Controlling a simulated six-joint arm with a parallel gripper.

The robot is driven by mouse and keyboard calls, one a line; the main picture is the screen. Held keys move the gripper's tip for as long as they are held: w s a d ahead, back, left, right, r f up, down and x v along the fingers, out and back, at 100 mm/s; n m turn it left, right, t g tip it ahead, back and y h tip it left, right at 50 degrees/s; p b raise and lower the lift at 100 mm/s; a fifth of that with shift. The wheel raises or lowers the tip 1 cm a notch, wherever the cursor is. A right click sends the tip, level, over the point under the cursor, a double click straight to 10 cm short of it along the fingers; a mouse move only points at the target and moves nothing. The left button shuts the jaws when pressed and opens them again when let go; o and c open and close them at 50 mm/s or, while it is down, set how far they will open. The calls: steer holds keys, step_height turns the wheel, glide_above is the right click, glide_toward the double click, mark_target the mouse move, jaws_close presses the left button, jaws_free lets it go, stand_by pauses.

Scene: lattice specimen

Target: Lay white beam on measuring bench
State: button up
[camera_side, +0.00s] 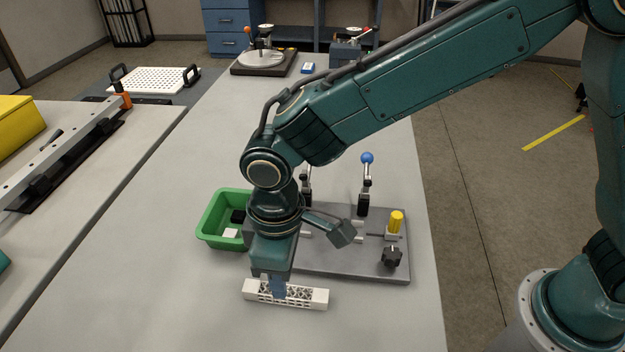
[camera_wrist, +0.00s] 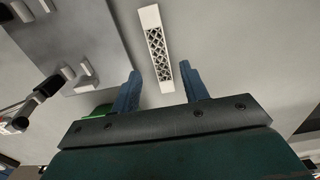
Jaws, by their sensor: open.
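The white beam (camera_side: 310,297) lies flat on the grey table at the front, its lattice middle open and its ends solid. It also shows in the wrist view (camera_wrist: 157,50), pointing away from my gripper. My gripper (camera_side: 278,288) is low over the beam, pointing down. In the wrist view the blue fingers (camera_wrist: 160,88) are apart, one on each side of the beam's near end, with gaps visible. A dark grey plate with clamps (camera_side: 335,264), which looks like the measuring bench, lies just behind the beam. My arm hides its left part.
A green bin (camera_side: 212,222) with black and white pieces stands left of the plate. The plate carries upright clamps, one with a blue knob (camera_side: 367,158), a yellow cylinder (camera_side: 396,221) and a black knob (camera_side: 392,257). The table is clear at front left.

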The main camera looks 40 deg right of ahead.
mark_target(288, 288)
step_height(288, 288, up, 7)
steer(key=shift+f, duration=0.2)
stand_by(0.6)
steer(key=s+d+r+m+t+y, duration=0.1)
steer(key=d+r+m, duration=0.1)
steer(key=d+r, duration=0.5)
steer(key=s+d+r+m+t, duration=0.1)
steer(key=d+r+m, duration=0.15)
steer(key=d, duration=0.85)
steer(key=s+d+r+m+t+h, duration=0.1)
steer(key=s+d+m+t, duration=0.2)
steer(key=s+d, duration=0.9)
steer(key=shift+s+d+m+t, duration=0.35)
steer(key=shift+d+m, duration=0.4)
steer(key=shift+d, duration=0.5)
